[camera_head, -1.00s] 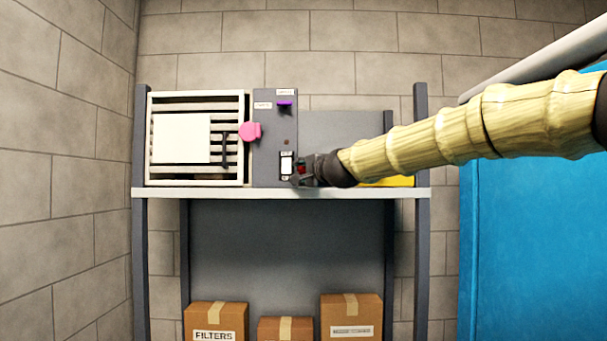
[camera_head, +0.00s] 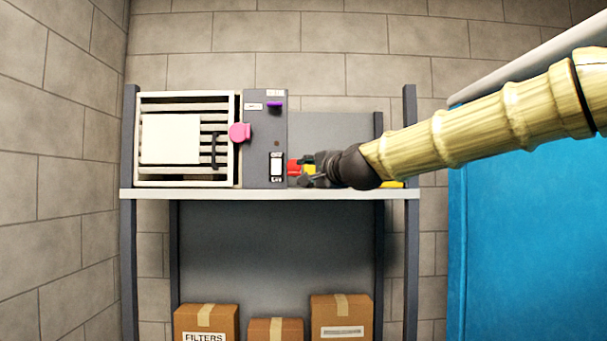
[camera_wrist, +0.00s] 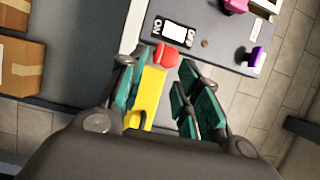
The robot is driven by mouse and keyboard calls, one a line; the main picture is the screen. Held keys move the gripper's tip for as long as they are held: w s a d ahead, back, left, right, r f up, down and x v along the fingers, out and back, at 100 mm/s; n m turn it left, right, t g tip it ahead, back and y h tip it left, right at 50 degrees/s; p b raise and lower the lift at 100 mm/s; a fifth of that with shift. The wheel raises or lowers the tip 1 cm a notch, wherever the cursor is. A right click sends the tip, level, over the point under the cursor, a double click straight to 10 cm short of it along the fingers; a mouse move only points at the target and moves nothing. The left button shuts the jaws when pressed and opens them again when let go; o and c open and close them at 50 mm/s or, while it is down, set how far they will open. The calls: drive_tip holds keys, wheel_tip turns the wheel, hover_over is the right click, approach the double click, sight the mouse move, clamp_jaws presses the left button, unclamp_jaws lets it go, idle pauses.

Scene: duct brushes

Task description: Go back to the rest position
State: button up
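My gripper (camera_wrist: 158,100) is in front of the shelf, beside the right side of the dark grey control panel (camera_head: 264,130). In the wrist view its teal fingers stand wide apart with nothing held between them. A yellow object and a red part show beyond the fingers: the yellow object (camera_wrist: 148,92) and the red part (camera_wrist: 167,54). In the head view the red part (camera_head: 294,167) shows just left of my gripper. The panel carries a white rocker switch (camera_head: 277,165), a purple knob (camera_head: 274,106) and a pink knob (camera_head: 239,132) at its left edge.
A white slatted vent box (camera_head: 186,180) with a pale square plate (camera_head: 171,139) stands left of the panel on the shelf (camera_head: 250,195). Cardboard boxes (camera_head: 342,317) sit below. A blue surface (camera_head: 530,240) stands at the right. A block wall lies behind.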

drive_tip(key=shift+s+d, duration=0.25)
drive_tip(key=shift+s, duration=0.35)
